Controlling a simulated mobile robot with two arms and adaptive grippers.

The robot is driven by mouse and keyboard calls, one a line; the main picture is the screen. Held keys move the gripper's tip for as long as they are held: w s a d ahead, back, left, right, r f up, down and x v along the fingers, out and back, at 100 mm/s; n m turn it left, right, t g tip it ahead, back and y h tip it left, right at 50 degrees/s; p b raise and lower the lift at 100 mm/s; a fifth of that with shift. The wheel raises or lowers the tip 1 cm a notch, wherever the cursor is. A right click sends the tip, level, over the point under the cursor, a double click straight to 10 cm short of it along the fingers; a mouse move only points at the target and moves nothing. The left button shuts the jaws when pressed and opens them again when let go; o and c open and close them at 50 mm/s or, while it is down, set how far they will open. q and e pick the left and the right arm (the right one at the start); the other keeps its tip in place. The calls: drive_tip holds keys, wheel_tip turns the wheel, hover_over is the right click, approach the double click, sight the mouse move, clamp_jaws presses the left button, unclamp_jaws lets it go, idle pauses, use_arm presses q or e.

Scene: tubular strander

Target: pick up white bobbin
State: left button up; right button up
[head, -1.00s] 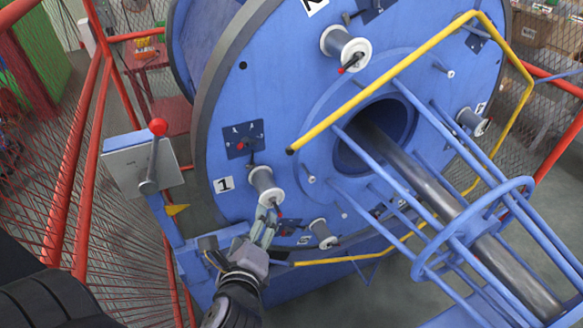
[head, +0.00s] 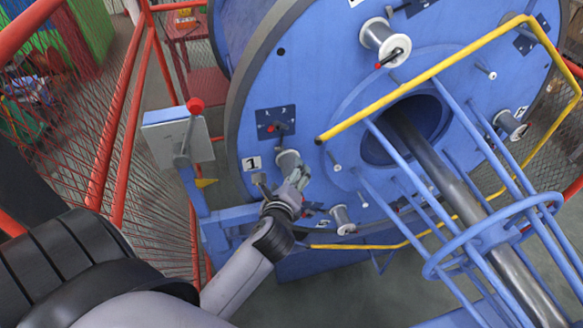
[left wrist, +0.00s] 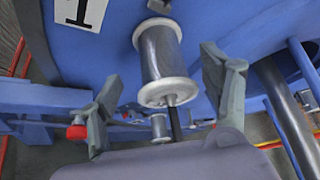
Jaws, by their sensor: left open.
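A bobbin with white flanges and a grey wound body (head: 288,161) sits on the blue disc (head: 262,85) near the label 1. My left gripper (head: 299,180) is right at this bobbin and partly covers it in the head view. In the left wrist view the bobbin (left wrist: 161,60) stands between the two spread fingers of the left gripper (left wrist: 162,66), with gaps at both sides. A dark spindle sticks out of its near flange. The gripper is open and empty. My right gripper is not in view.
Other bobbins sit on the disc, one above (head: 381,38) and one below right (head: 342,218). A yellow bar frame (head: 430,72) and blue rods stand right of the arm. A grey box with a red-knobbed lever (head: 186,138) is at left, near red fencing.

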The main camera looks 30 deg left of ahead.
sight(292, 168)
use_arm(q)
drive_tip(key=shift+w+a, duration=0.15)
drive_tip(key=shift+w, duration=0.3)
drive_tip(key=p+x, duration=0.1)
drive_tip(key=x, duration=0.2)
drive_tip(key=shift+w, duration=0.3)
drive_tip(key=shift+w+a+f, duration=0.1)
drive_tip(key=shift+w+f, duration=0.1)
drive_tip(key=shift+w, duration=0.1)
drive_tip(key=shift+c, duration=0.5)
